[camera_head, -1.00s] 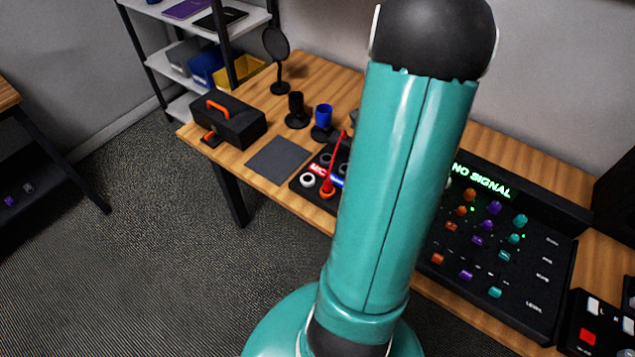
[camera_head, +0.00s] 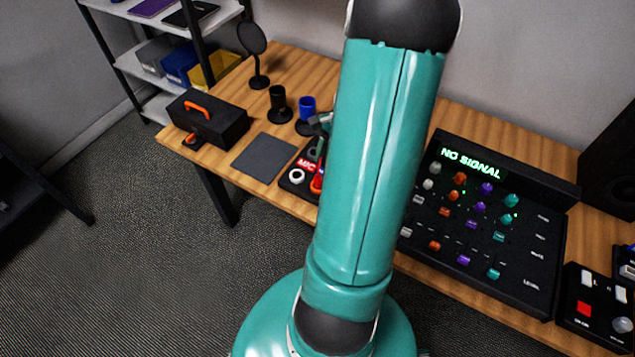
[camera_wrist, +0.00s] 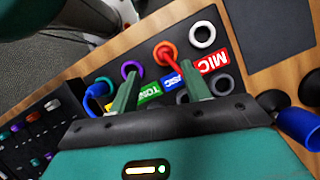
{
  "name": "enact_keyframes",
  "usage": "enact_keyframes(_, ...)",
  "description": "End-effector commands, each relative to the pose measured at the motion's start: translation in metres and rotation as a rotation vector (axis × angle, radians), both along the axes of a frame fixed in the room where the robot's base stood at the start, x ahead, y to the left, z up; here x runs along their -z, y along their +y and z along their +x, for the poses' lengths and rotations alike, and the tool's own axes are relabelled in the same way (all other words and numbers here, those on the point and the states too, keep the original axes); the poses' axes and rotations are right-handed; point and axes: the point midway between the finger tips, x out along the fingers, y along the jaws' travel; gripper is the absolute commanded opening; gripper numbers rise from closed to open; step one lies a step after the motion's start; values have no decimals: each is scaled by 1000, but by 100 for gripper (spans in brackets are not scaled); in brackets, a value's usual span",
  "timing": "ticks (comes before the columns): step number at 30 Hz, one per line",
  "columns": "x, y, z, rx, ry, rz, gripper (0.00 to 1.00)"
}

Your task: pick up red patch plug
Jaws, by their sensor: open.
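The red patch plug (camera_wrist: 167,56) stands at an orange-ringed socket on the black patch panel (camera_wrist: 229,59) in the wrist view. In the head view the red plug (camera_head: 317,184) shows only in part beside my arm. My gripper (camera_wrist: 159,70) is open, its two green fingers spread on either side of the plug's line. The fingertips appear close to the red plug; I cannot tell whether they touch it. In the head view only a small part of my gripper shows, over the panel, and my arm hides most of it.
A blue plug (camera_wrist: 94,98) stands at the panel's other end. Purple and white rings and MIC and TONE labels lie around. The mixer (camera_head: 484,222) stands right.

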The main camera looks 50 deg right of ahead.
Motion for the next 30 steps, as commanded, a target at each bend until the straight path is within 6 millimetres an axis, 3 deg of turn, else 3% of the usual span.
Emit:
enact_keyframes(13, 46, 22, 13, -1, -1, 2, 47)
enact_keyframes(21, 51, 24, 14, -1, -1, -1, 47)
enact_keyframes(22, 51, 24, 14, -1, -1, -1, 46)
enact_keyframes(29, 51, 24, 14, -1, -1, -1, 0)
enact_keyframes(30, 51, 23, 14, -1, -1, -1, 0)
